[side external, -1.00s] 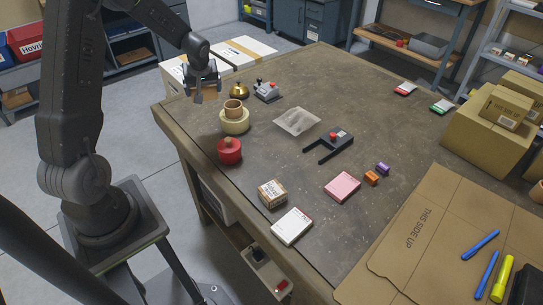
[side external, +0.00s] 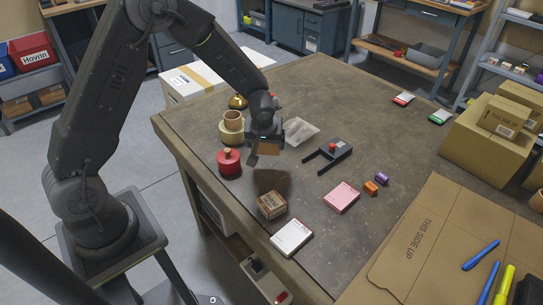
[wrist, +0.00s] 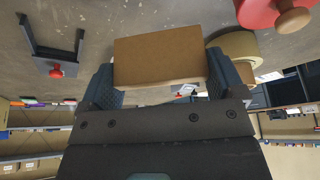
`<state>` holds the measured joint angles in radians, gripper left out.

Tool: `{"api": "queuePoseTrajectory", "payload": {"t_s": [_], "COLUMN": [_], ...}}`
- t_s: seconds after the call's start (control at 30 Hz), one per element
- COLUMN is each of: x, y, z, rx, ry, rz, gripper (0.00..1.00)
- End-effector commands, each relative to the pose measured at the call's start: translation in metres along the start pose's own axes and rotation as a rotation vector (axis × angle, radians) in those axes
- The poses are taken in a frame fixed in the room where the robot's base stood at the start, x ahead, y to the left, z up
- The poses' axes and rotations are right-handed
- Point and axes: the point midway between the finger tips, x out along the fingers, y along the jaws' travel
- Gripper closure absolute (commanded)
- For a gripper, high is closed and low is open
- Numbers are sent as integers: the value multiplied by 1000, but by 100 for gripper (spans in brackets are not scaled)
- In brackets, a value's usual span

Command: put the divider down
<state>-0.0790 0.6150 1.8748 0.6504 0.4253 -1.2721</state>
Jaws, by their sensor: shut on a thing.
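The divider is a flat brown cardboard piece (side external: 268,149), held above the worktable (side external: 330,105). My gripper (side external: 264,152) is shut on it, in the near left part of the table. In the wrist view the divider (wrist: 160,57) sits between both fingers (wrist: 165,85), its broad brown face showing. A shadow lies on the table below it, and the divider appears clear of the surface.
A red pot with a wooden knob (side external: 229,163) and a tape roll (side external: 231,135) stand left of my gripper. A black forked holder (side external: 335,154) stands to the right. A small brown carton (side external: 271,205), white box (side external: 291,237) and pink box (side external: 341,198) lie nearer the front.

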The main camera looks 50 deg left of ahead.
Motion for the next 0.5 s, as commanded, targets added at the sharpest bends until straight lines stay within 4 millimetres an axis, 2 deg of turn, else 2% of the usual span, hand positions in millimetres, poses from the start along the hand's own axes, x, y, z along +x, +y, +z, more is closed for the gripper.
{"api": "queuePoseTrajectory", "payload": {"t_s": [0.03,0.17,0.27,0.5], "x": [4,9,15,44], "y": [8,17,19,19], "z": [3,7,10,22], "rx": [3,0,0,0], "ry": [-1,0,-1,-1], "rz": [0,0,-1,-1], "gripper": [34,34,34,34]}}
